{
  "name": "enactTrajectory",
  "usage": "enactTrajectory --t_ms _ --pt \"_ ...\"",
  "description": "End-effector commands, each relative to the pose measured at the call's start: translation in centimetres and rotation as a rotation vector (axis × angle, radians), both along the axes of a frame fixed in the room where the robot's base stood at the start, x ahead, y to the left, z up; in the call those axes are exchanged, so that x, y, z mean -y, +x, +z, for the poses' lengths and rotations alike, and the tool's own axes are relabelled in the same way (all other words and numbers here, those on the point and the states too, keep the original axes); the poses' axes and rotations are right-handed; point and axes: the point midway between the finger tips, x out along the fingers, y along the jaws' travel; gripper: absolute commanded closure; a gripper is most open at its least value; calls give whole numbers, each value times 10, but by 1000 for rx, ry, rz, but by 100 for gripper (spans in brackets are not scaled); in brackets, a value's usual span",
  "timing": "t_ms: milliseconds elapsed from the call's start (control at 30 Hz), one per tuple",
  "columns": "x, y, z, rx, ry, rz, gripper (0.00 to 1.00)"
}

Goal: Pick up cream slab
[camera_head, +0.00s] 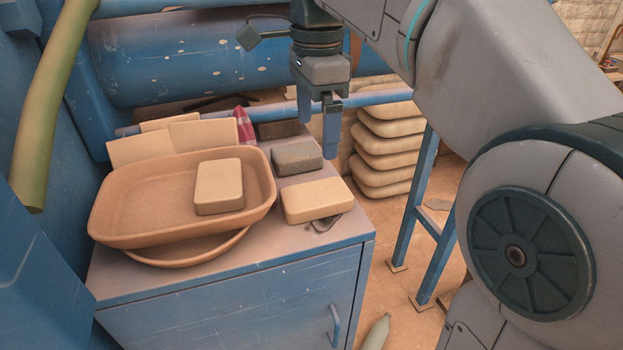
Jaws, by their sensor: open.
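A cream slab (317,201) with rounded edges lies flat on the blue cabinet top (202,277), near its right front corner. A similar, slightly darker tan slab (219,187) lies inside the brown tray (110,232). My gripper (318,130) hangs above and behind the cream slab, pointing down. Its fingers are apart with nothing between them. It touches neither slab.
A dark grey block (297,158) lies behind the cream slab, close under my gripper. A dark flat object (325,224) shows partly beneath the slab's front right edge. Stacked sacks (389,147) stand beyond.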

Motion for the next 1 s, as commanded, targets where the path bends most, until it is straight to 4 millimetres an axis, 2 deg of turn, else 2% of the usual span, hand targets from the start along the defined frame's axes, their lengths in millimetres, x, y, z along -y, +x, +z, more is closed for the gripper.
enactTrajectory --t_ms 167,500,767,1000 --pt "-2 -2 -14 -2 -1 6 6" --pt "-6 -2 -74 -2 0 15 6" --pt "-4 -2 -91 -2 0 13 6" --pt "-4 -2 -126 -3 -1 12 6"
